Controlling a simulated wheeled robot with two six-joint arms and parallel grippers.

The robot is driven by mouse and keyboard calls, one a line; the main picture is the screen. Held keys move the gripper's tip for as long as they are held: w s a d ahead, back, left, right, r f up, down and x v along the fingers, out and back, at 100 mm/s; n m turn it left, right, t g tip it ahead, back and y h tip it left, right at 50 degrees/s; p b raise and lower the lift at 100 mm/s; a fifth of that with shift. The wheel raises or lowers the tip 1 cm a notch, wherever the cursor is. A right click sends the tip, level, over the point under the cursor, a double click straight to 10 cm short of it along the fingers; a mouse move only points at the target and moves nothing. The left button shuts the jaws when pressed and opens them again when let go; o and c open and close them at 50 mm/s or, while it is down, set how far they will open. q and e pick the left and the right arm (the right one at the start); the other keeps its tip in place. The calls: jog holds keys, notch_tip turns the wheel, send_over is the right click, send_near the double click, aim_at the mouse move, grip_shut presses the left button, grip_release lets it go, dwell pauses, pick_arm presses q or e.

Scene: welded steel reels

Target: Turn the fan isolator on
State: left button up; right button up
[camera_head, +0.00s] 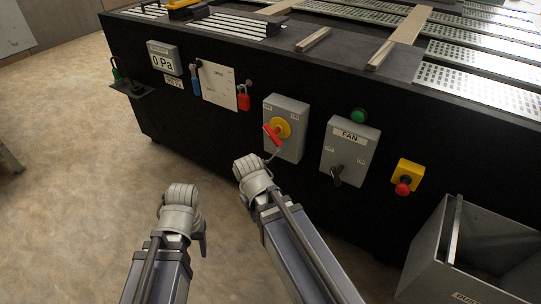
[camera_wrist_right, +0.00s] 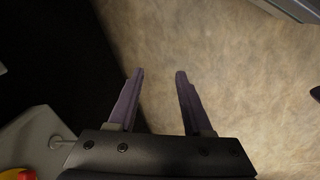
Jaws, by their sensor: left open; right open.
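The fan isolator (camera_head: 348,150) is a grey box labelled FAN on the black panel. Its black rotary handle (camera_head: 336,175) sits low on the front and points steeply, slightly tilted; its position marks are too small to read. A green round button or lamp (camera_head: 359,116) is at its top. My right gripper is open and empty in the right wrist view (camera_wrist_right: 159,72), its two fingers pointing over bare floor. In the head view the right wrist is left of and below the fan isolator, apart from it. My left gripper (camera_head: 202,232) is open, low over the floor, far from the panel.
Another grey isolator (camera_head: 287,118) with a yellow and red handle (camera_head: 278,130) is left of the fan box, close to my right wrist. A yellow box with a red button (camera_head: 407,178) is to the right. A grey metal bin (camera_head: 425,245) stands at lower right.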

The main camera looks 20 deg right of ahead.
jog(key=w+d+f+n+h+b, duration=0.1)
jog(key=w+d+f+n+b, duration=0.15)
jog(key=d+f+b, duration=0.35)
jog(key=w+d+n+t+h+b, duration=0.25)
jog(key=w+n+h, duration=0.25)
jog(key=n, duration=0.3)
pick_arm(q)
notch_tip(320, 180, down, 11)
pick_arm(e)
jog(key=w+a+r+n+t+h, duration=0.1)
jog(key=w+r+n+t+h, duration=0.2)
jog(key=r+n, duration=0.5)
jog(key=w+a+r+n+t+h, duration=0.2)
jog(key=w+r+n+t+h, duration=0.1)
jog(key=r+n, duration=0.6)
jog(key=w+n+t, duration=0.1)
jog(key=w+n, duration=0.1)
jog(key=n, duration=0.1)
jog(key=shift+w+a+n+t+h, duration=0.15)
jog(key=shift+a+n+t+h, duration=0.1)
jog(key=shift+n+t+h, duration=0.1)
pick_arm(q)
jog(key=shift+d+r, duration=0.1)
pick_arm(e)
jog(key=shift+w, duration=0.1)
